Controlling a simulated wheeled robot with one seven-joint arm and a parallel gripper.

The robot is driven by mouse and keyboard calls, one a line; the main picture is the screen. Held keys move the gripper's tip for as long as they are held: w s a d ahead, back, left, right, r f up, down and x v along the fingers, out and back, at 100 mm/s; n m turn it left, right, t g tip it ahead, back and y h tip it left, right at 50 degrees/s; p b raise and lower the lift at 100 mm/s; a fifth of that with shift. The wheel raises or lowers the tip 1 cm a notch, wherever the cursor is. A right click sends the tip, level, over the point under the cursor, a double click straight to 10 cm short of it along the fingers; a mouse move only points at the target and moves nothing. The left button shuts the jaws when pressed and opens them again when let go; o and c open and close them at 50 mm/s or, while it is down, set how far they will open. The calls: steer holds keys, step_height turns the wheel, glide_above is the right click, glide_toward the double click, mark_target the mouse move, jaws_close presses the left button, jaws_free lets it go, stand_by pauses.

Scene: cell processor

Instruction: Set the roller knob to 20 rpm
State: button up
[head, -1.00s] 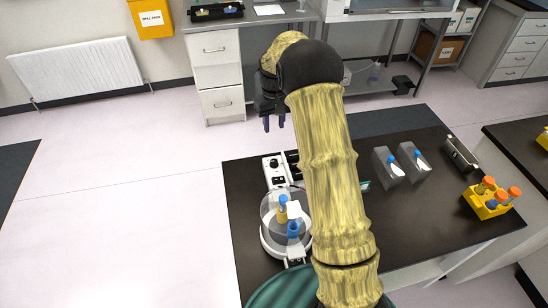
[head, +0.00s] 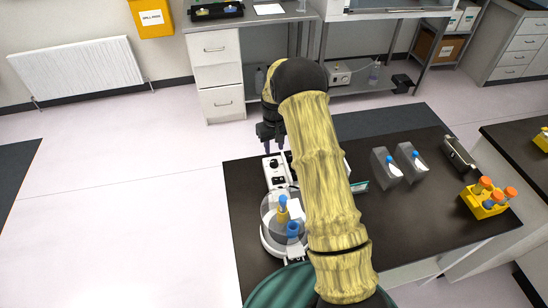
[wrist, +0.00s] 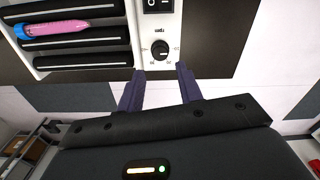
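The roller knob (wrist: 159,50) is a round black dial with tick marks on the white control panel of the roller device, in the wrist view. The number it points at is too small to read. In the head view the knob (head: 273,162) shows on the panel at the bench's back left. My gripper (wrist: 160,72) is open and empty, its two purple fingers apart just short of the knob, one to each side. In the head view my gripper (head: 275,147) hangs over the panel's back edge. My arm hides much of the roller device.
A black rocker switch (wrist: 157,5) sits beyond the knob. Black rollers (wrist: 80,35) lie to the left, with a pink-filled tube (wrist: 55,29) on one.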

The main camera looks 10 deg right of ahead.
mark_target(274, 162)
step_height(274, 162, down, 8)
steer(key=shift+r+p, duration=0.2)
steer(key=shift+p, duration=0.6)
steer(key=c, duration=0.7)
